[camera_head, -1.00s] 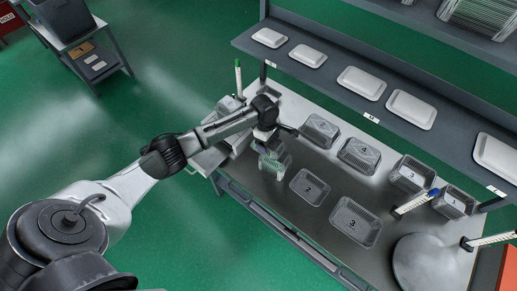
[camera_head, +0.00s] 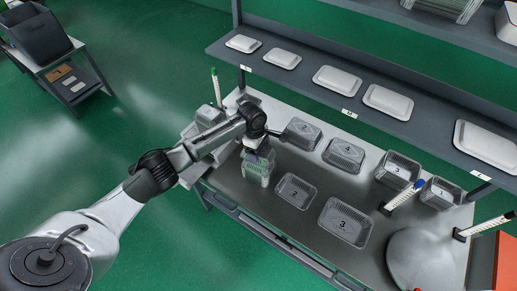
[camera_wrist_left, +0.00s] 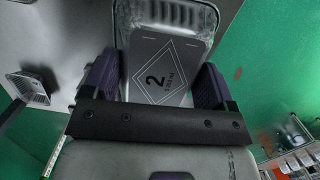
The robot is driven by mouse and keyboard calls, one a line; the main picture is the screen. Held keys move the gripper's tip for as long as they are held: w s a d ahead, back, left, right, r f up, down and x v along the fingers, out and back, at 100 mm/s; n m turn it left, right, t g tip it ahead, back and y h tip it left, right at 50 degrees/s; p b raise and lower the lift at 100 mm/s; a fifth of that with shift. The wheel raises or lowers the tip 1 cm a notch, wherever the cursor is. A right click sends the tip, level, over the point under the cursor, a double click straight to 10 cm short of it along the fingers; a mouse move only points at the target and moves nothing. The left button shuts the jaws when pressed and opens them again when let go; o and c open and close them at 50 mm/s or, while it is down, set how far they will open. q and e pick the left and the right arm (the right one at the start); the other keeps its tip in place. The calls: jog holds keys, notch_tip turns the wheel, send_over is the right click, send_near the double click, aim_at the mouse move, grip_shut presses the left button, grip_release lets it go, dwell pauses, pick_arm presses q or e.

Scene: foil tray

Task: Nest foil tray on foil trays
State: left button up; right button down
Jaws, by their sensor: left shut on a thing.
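My left gripper (camera_head: 256,150) is shut on a foil tray (camera_head: 257,172) over the left end of the bench. In the left wrist view this tray (camera_wrist_left: 165,14), with a label marked 2, sits between the purple finger pads of the gripper (camera_wrist_left: 155,85). Other foil trays stand on the bench: a low one marked 2 (camera_head: 296,192) just right of the held tray, one marked 3 (camera_head: 343,222) in front, and several taller ones behind, including one marked 4 (camera_head: 345,153) and one marked 1 (camera_head: 440,193). I cannot tell the held tray's height above the bench. My right gripper is not in view.
A shelf (camera_head: 300,85) with white lids (camera_head: 336,79) runs above the bench's back edge. A round grey disc (camera_head: 420,262) and upright marked posts (camera_head: 403,197) are at the right. Another post (camera_head: 215,88) rises at the left end.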

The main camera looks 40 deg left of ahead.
aim_at(259, 154)
pick_arm(q)
notch_tip(259, 154, down, 2)
jog(key=shift+f+b, duration=0.2)
jog(key=shift+b, duration=0.95)
jog(key=shift+f+p, duration=0.4)
jog(key=shift+f, duration=1.05)
jog(key=o, duration=0.8)
jog(key=shift+r, duration=0.1)
